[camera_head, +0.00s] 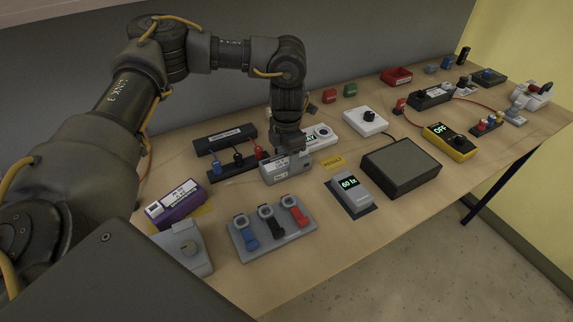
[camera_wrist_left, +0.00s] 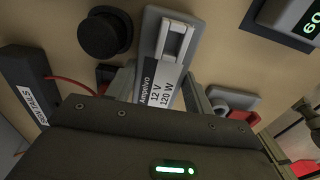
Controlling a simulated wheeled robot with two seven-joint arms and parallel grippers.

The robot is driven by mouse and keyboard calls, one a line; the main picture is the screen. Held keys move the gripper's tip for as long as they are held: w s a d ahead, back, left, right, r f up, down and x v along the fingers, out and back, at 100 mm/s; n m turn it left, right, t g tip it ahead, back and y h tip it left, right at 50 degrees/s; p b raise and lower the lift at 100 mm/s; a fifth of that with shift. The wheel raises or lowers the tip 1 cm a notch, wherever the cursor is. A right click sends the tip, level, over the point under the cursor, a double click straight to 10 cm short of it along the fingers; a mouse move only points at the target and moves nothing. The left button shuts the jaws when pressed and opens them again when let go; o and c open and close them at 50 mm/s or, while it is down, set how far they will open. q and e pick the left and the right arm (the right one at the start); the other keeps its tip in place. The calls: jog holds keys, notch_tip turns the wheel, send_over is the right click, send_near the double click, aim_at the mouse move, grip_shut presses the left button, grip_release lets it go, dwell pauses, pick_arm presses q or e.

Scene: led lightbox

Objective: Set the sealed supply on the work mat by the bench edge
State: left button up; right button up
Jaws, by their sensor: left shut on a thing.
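A grey supply box (camera_head: 287,168) with a white label sits under my left gripper (camera_head: 288,148) in the middle of the bench. In the left wrist view the box (camera_wrist_left: 168,45) carries a white latch-like part and a label reading 12 V 120 W. My left gripper is shut on this box, a finger at each side. I cannot tell whether its underside touches the bench. A purple box (camera_head: 174,204) with a white label stands on a yellowish mat (camera_head: 204,209) near the left front. My right gripper is not in view.
A three-switch block (camera_head: 272,230), a grey knob unit (camera_head: 184,247) and a lux meter (camera_head: 351,190) on a dark mat stand towards the front. A dark box (camera_head: 400,168) is right of centre. Bare bench shows at the front right.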

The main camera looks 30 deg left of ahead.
pick_arm(q)
jog(key=shift+r, duration=0.15)
jog(key=shift+w+r+b, duration=0.1)
jog(key=shift+r+b, duration=0.3)
jog(key=shift+r, duration=0.1)
jog(key=r, duration=0.2)
jog(key=shift+s+d+r+b, duration=0.2)
jog(key=shift+s+r+b, duration=0.1)
jog(key=shift+r, duration=0.1)
jog(key=s+d+r+b, duration=0.1)
jog(key=s+d+r, duration=0.2)
jog(key=s, duration=0.3)
jog(key=s+d+r+b, duration=0.1)
jog(key=s+d+r, duration=0.2)
jog(key=s+r, duration=0.2)
jog(key=shift+s+d+r+b, duration=0.3)
jog(key=shift+s+r, duration=0.1)
jog(key=shift+r, duration=0.1)
jog(key=shift+a, duration=0.1)
